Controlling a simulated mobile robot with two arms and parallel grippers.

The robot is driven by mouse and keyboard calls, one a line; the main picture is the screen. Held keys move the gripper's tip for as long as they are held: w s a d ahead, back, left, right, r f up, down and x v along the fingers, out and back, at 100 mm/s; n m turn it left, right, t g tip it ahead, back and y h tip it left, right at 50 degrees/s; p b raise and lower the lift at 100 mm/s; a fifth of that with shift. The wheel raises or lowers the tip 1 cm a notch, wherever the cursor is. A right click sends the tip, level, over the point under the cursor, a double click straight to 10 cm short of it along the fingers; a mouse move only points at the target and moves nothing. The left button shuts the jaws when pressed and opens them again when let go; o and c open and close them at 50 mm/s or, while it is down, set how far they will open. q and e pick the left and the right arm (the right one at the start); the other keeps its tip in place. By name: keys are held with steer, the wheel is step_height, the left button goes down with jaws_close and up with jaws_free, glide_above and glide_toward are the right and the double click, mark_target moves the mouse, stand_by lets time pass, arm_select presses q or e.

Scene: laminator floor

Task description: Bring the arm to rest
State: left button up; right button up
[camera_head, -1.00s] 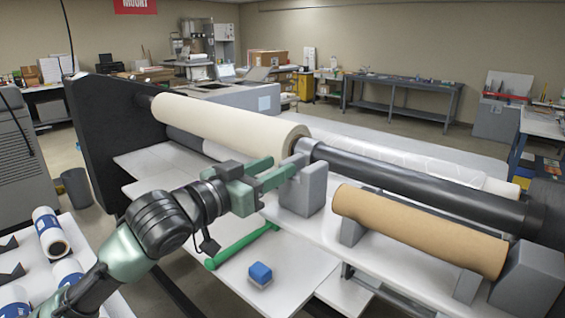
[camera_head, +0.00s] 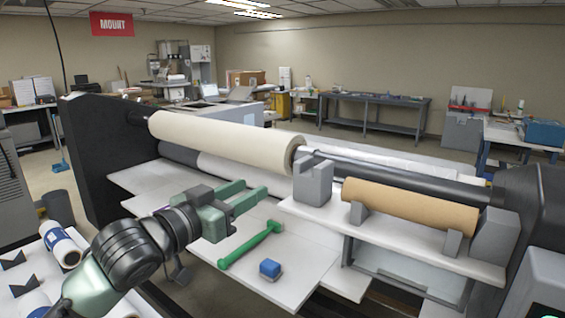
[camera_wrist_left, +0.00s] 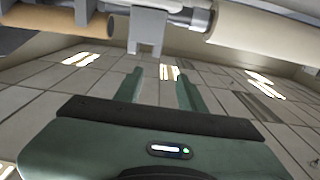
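My left arm comes in from the lower left in the head view. Its green left gripper (camera_head: 250,197) is open and empty, held in the air over the white shelf, left of the grey cradle block (camera_head: 312,182) and in front of the cream roll (camera_head: 225,138). My right gripper is not in view.
A brown cardboard roll (camera_head: 410,206) rests on cradles to the right. White-blue rolls (camera_head: 60,244) lie at lower left.

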arm_select(q)
steer(key=s+a+f+n+g+y, duration=0.15)
steer(key=s+f, duration=0.25)
steer(key=f, duration=0.6)
steer(key=s+a+f+n+g+y, duration=0.1)
steer(key=s+f+y, duration=0.2)
steer(key=f, duration=0.6)
steer(key=s+a+f+n+g+y, duration=0.15)
steer(key=s+f, duration=0.25)
steer(key=f, duration=0.6)
steer(key=s+a+f+g+y, duration=0.1)
steer(key=s+a+f+g, duration=0.15)
steer(key=s+f, duration=0.4)
steer(key=s+a+f+n+g+y, duration=0.15)
steer(key=s+a+f, duration=0.25)
steer(key=s, duration=0.5)
steer(key=s+a+f+g+y, duration=0.25)
steer(key=s+f, duration=0.25)
steer(key=s, duration=0.3)
step_height(320, 180, down, 28)
steer(key=s+r+g, duration=0.1)
steer(key=s+g, duration=0.1)
steer(key=s+a+f+g+b, duration=0.1)
steer(key=s+a+f, duration=0.2)
steer(key=s+f, duration=1.3)
steer(key=shift+a+f+m, duration=0.15)
steer(key=shift+m, duration=0.2)
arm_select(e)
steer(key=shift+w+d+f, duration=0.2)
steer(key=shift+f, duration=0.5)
